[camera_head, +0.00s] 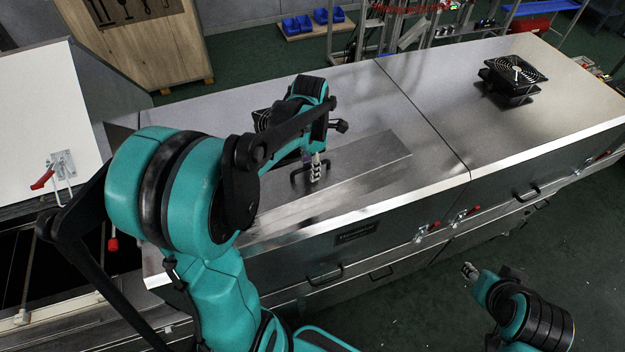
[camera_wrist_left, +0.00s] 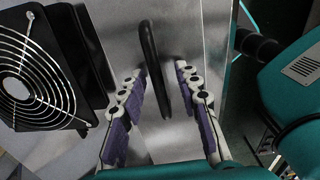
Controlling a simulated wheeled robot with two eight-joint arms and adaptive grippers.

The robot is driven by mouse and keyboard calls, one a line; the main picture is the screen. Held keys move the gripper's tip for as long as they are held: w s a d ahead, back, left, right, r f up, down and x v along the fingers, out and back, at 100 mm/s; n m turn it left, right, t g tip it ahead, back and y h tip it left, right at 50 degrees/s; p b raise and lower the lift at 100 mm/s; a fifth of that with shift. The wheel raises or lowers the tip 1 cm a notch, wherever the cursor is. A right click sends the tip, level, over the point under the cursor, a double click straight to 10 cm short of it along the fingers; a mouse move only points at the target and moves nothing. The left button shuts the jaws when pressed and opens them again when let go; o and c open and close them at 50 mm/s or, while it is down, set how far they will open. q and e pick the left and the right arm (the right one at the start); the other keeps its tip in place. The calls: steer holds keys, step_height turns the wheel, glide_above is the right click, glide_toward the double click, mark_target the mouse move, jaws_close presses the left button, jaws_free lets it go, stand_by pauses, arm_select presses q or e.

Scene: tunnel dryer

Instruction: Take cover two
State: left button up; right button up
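A flat metal cover (camera_head: 375,160) with a black bar handle lies on top of the steel dryer. In the head view the handle is partly hidden behind my left gripper (camera_head: 315,172), which is low over the cover. In the left wrist view the handle (camera_wrist_left: 151,60) stands between the two purple-padded fingers of my left gripper (camera_wrist_left: 163,105). The fingers are apart, with a gap on each side of the handle. My right gripper (camera_head: 469,270) is at the lower right, away from the dryer, and its opening is too small to read.
A black fan (camera_wrist_left: 40,75) sits beside the cover, mostly hidden by my arm in the head view. Another fan (camera_head: 515,70) stands on the right dryer top (camera_head: 440,80). Red-handled latches (camera_head: 425,230) line the front edge. A white raised lid (camera_head: 45,110) is at left.

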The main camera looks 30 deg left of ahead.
arm_select(q)
steer(key=c, duration=0.4)
steer(key=shift+w+f, duration=0.1)
steer(key=shift+w, duration=0.1)
jaws_close()
steer(key=shift+r, duration=0.2)
